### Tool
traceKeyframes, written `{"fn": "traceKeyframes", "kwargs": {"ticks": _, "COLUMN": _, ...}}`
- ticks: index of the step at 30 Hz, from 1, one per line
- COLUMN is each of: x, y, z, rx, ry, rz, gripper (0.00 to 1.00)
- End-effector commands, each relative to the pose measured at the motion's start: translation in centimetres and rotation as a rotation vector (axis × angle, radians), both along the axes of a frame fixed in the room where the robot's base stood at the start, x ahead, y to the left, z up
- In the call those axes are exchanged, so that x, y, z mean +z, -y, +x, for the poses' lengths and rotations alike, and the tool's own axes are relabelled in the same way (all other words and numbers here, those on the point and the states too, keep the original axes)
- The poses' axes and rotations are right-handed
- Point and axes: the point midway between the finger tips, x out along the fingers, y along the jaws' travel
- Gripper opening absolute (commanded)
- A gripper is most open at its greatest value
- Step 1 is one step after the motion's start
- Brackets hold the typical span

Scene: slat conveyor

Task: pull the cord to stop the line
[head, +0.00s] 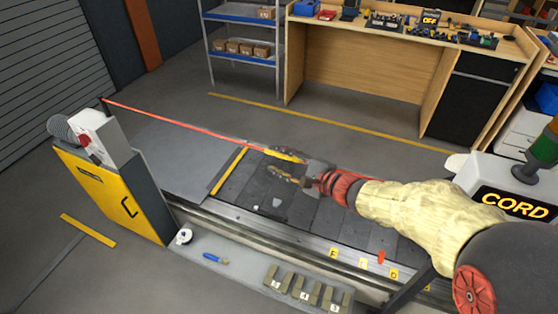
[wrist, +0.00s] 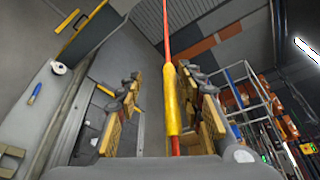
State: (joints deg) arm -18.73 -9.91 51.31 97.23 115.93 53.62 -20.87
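The red cord (head: 180,126) runs taut above the conveyor (head: 290,208) from a post at the left end to my gripper. A yellow sleeve (wrist: 172,100) on the cord shows in the wrist view, and also in the head view (head: 287,155). My gripper (wrist: 160,88) is open, with its padded fingers on either side of the sleeve. The sleeve lies nearer the right finger in the wrist view; whether it touches cannot be told. In the head view my gripper (head: 284,165) is over the conveyor's dark slats. A sign (head: 515,204) at the right reads "CORD".
A yellow-fronted cabinet (head: 110,192) stands at the conveyor's left end. A front ledge (head: 235,277) holds a tape roll, a blue-handled tool and several grey blocks. A wooden bench (head: 360,72) with an "OFF" sign and a shelf rack (head: 243,67) stand behind, across clear floor.

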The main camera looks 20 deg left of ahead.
Motion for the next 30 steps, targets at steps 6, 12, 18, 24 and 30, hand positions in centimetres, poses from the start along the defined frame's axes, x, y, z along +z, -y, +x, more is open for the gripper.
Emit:
{"fn": "traceKeyframes", "kwargs": {"ticks": 6, "x": 0.4, "y": 2.2, "z": -0.9, "rx": -0.003, "ry": -0.001, "rz": -0.001, "gripper": 0.35}}
{"fn": "traceKeyframes", "kwargs": {"ticks": 12, "x": 1.3, "y": 6.0, "z": -2.4, "rx": -0.006, "ry": -0.002, "rz": -0.002, "gripper": 0.35}}
{"fn": "traceKeyframes", "kwargs": {"ticks": 18, "x": 2.0, "y": 9.1, "z": -3.8, "rx": -0.003, "ry": -0.001, "rz": 0.0, "gripper": 0.35}}
{"fn": "traceKeyframes", "kwargs": {"ticks": 24, "x": 2.4, "y": 10.5, "z": -4.5, "rx": -0.001, "ry": -0.001, "rz": -0.001, "gripper": 0.35}}
{"fn": "traceKeyframes", "kwargs": {"ticks": 30, "x": 2.4, "y": 10.7, "z": -4.6, "rx": -0.001, "ry": -0.001, "rz": -0.001, "gripper": 0.35}}
